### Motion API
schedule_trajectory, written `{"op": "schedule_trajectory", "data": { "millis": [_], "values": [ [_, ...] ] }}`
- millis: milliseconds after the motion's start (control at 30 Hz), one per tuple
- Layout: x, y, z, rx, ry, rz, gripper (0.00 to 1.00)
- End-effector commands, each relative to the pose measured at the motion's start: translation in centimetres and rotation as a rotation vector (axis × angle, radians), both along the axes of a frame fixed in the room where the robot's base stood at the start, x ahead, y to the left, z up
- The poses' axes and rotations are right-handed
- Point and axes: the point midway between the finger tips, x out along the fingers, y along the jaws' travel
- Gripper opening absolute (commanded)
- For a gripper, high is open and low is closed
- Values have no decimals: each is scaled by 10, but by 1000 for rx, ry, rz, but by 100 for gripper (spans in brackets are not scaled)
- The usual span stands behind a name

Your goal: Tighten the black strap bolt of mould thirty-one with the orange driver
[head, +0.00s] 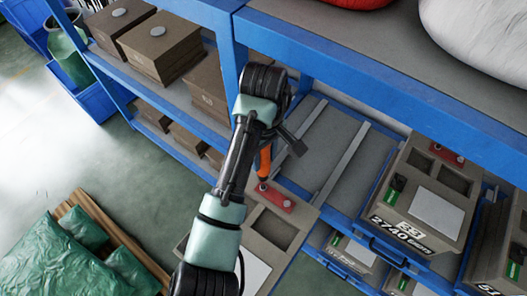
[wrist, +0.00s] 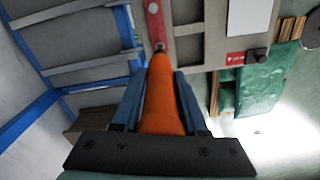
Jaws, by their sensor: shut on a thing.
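The orange driver (head: 265,162) points down, held in my gripper (head: 271,143). In the wrist view the driver (wrist: 160,102) fills the space between the two blue-grey fingers of my gripper (wrist: 160,82), which are shut on it. Its tip is at one end of the red strap (head: 274,197) on a grey-brown mould (head: 294,220). The red strap (wrist: 155,25) also shows in the wrist view. The tip covers the bolt there, so I cannot tell whether they touch. A pale bolt (head: 288,204) shows at the strap's other end. This mould's number is not readable.
Another mould (head: 398,213), marked 33, sits to the right on the blue rack. An empty railed shelf bay (head: 345,150) lies between them. Brown boxes (head: 160,45) stand on the left shelf. Green sacks (head: 60,260) lie on a pallet at lower left.

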Motion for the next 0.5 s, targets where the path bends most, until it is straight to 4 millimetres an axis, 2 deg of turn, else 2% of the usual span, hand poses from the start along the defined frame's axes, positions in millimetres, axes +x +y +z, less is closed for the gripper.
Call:
{"op": "schedule_trajectory", "data": {
  "millis": [500],
  "values": [
    [0, 0, -41, 1, -1, 1, 0]
  ]
}}
